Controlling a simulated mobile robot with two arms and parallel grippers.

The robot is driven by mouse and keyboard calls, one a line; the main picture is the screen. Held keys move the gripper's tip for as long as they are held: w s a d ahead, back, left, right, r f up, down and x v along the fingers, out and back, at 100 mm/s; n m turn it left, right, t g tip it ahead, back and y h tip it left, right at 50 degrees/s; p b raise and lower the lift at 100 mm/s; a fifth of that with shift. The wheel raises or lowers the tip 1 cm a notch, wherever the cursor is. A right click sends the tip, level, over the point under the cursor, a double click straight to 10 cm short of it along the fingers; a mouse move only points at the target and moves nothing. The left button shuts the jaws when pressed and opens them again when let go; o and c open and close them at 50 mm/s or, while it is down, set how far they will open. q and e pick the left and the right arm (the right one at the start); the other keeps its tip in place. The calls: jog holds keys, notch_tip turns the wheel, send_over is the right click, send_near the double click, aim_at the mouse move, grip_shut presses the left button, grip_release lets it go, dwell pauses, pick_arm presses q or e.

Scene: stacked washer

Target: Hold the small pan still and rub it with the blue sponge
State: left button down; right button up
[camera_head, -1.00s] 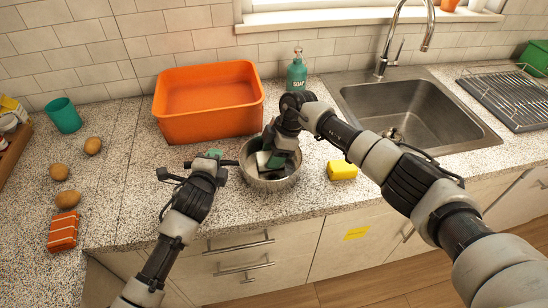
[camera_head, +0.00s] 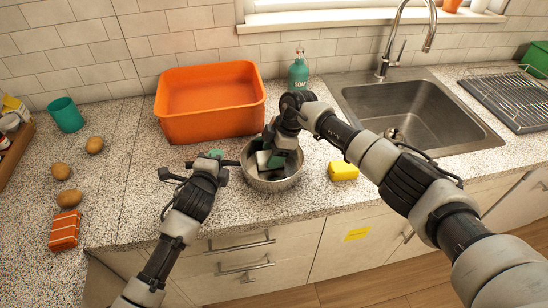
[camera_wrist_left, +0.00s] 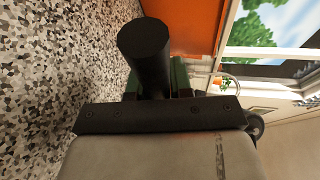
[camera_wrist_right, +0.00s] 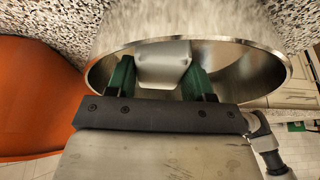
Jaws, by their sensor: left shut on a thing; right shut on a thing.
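The small metal pan (camera_head: 288,181) stands on the counter near its front edge, with the handle side at the left. My left gripper (camera_head: 219,160) is shut on the pan's black handle (camera_wrist_left: 146,48), seen as a thick dark cylinder in the left wrist view. My right gripper (camera_head: 272,158) reaches down inside the pan. It is shut on a pale grey-white block (camera_wrist_right: 163,65), apparently the sponge; no blue shows on it. The block is within the pan's rim (camera_wrist_right: 215,43) in the right wrist view. Whether it touches the pan's bottom is hidden.
An orange tub (camera_head: 208,125) stands behind the pan, with a teal soap bottle (camera_head: 298,74) beside it. A yellow sponge (camera_head: 343,172) lies right of the pan. The sink (camera_head: 415,110) is further right. Several potatoes (camera_head: 68,198) and a teal cup (camera_head: 66,115) are at the left.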

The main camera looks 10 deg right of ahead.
jog(key=shift+s+d, duration=0.15)
jog(key=shift+s, duration=1.8)
notch_tip(320, 180, up, 2)
jog(key=shift+w+r, duration=0.15)
jog(key=shift+r, duration=2.9)
notch_tip(320, 180, up, 7)
send_over(269, 175)
jog(key=d, duration=0.2)
jog(key=shift+w+a, duration=0.1)
jog(key=shift+a, duration=0.1)
jog(key=shift+t, duration=0.5)
jog(key=shift+w+d+f, duration=0.1)
jog(key=shift+w+f, duration=0.15)
jog(key=shift+f, duration=1.7)
jog(key=shift+w+a+f, duration=0.1)
jog(key=shift+w+f, duration=0.15)
jog(key=shift+f, duration=1.75)
jog(key=shift+w+d+f, duration=0.1)
jog(key=shift+w+f, duration=0.15)
jog(key=shift+f, duration=1.7)
